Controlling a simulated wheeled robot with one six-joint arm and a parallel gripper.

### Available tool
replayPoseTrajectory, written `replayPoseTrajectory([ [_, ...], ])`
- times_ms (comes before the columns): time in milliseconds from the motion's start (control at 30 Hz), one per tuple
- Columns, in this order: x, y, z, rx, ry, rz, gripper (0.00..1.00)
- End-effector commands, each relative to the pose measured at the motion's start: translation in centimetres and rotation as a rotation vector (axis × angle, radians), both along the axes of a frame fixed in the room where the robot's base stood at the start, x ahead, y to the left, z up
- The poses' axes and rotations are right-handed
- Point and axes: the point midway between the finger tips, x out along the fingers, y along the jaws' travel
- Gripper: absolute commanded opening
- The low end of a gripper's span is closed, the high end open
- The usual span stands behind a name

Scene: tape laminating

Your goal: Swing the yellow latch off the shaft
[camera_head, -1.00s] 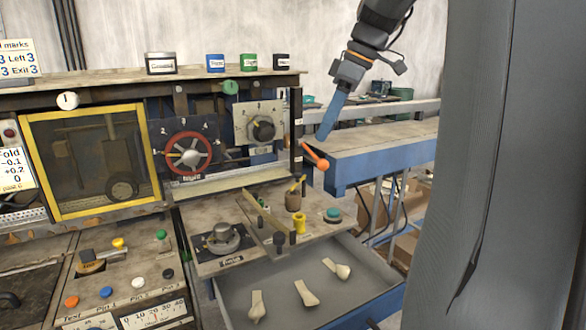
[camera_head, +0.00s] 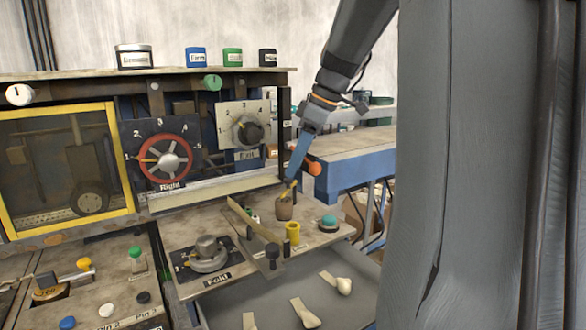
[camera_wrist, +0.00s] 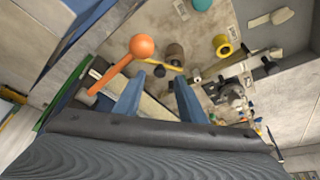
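The yellow latch (camera_head: 291,189) sits at the top of a brown wooden post (camera_head: 284,211) on the worn work plate. In the wrist view the latch (camera_wrist: 175,68) is a short yellow strip just beyond my fingertips, beside the brown post top (camera_wrist: 175,51). My gripper (camera_wrist: 158,82) has two blue fingers set apart, with a gap between them and nothing held. In the head view my gripper (camera_head: 292,176) points down right above the latch and partly overlaps it. I cannot tell whether the fingers touch it.
An orange ball-ended lever (camera_wrist: 142,47) stands close beside my left finger; it also shows in the head view (camera_head: 313,168). A yellow spool (camera_head: 292,233), a teal button (camera_head: 328,222) and a slanted bar (camera_head: 251,220) are nearby. An open grey drawer (camera_head: 270,300) lies below.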

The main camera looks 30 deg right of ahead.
Motion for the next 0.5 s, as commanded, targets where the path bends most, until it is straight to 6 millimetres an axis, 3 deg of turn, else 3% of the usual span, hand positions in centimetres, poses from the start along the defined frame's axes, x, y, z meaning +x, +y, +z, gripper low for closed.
replayPoseTrajectory([
  [200,0.6,0.6,-2.1,0.0,0.001,0.0,0.37],
  [500,0.7,0.7,-2.6,-0.001,-0.001,-0.001,0.37],
])
